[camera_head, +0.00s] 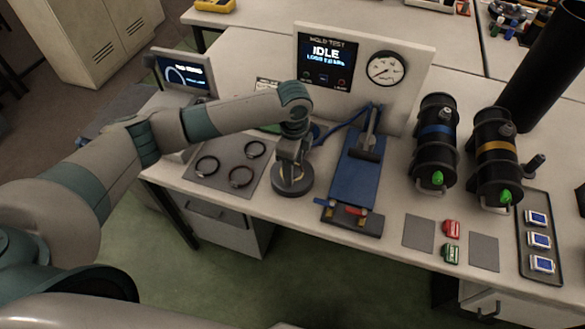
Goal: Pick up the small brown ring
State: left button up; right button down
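Three thin dark rings lie flat on a grey mat (221,181) at the left of the table: a left ring (198,170), a back ring (249,156) and a front ring (231,183). At this size I cannot tell for sure which is brown. My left gripper (290,172) points down to the right of the mat, over a round dark base (304,188) with a pale top. Its fingers are small and partly hidden, so I cannot tell whether they are open or shut, or whether they touch the base. My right gripper is out of view.
A blue fixture (356,185) stands right of the gripper, before a test panel (420,60) with a gauge. Two black cylinders (430,165) (492,172), red and green blocks (451,229) (450,253) and a tray (526,254) are farther right. A small screen (183,72) stands behind the mat.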

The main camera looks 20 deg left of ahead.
pick_arm(q)
jog(key=shift+r, duration=0.5)
jog(key=r+b, duration=0.2)
jog(key=r, duration=0.1)
jog(key=shift+s+d+r, duration=0.15)
jog(key=shift+s+d, duration=0.05)
jog(key=shift+d, duration=0.2)
jog(key=s+d+r+b, duration=0.2)
jog(key=s+d+r, duration=0.4)
jog(key=d, duration=0.3)
jog(key=shift+r, duration=0.35)
jog(key=shift+a, duration=0.15)
